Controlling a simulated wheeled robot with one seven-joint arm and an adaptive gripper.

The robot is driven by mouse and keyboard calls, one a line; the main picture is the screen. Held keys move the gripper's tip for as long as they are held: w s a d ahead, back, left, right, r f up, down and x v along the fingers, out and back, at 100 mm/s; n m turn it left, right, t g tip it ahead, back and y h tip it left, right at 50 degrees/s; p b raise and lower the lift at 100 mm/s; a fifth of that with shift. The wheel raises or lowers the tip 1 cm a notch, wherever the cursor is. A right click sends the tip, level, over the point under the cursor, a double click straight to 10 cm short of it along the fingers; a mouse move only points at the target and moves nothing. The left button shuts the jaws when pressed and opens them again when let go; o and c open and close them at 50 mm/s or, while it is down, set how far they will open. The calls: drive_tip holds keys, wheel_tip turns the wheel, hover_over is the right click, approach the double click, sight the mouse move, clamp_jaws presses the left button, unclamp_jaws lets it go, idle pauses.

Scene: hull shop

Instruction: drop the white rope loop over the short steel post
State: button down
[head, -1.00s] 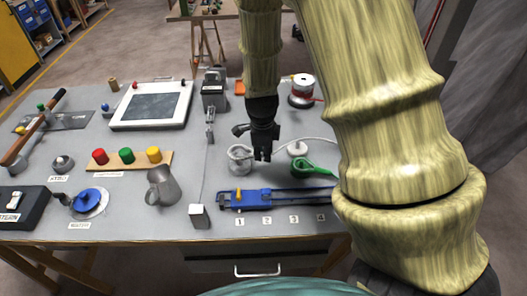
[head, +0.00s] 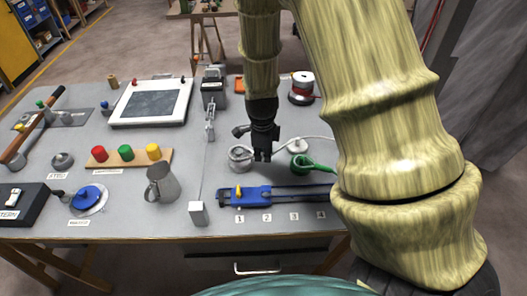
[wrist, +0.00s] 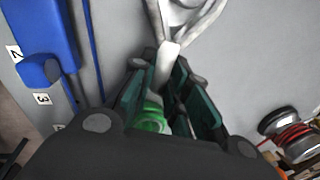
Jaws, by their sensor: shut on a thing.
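The white rope loop (head: 240,153) hangs at the left of my gripper (head: 262,157), low over the table in the head view. In the wrist view my gripper (wrist: 170,75) is shut on the white neck of the rope loop (wrist: 170,55), and the loop spreads out toward the top edge. A grey rounded form, which looks like the short steel post (wrist: 182,14), shows inside the loop at the top of the wrist view. I cannot tell whether the loop is around it or only above it. The rope's tail runs right from my gripper.
A blue bar tool (head: 258,195) lies in front, and a grey jug (head: 162,184) stands to the left. A red-banded spool (head: 302,90) stands behind.

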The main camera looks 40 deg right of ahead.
drive_tip(key=shift+f, duration=1.25)
idle(1.2)
drive_tip(key=c, duration=1.3)
unclamp_jaws()
drive_tip(key=shift+o, duration=0.5)
drive_tip(key=o, duration=0.3)
drive_tip(key=shift+r+p, duration=3.35)
drive_tip(key=shift+r, duration=0.65)
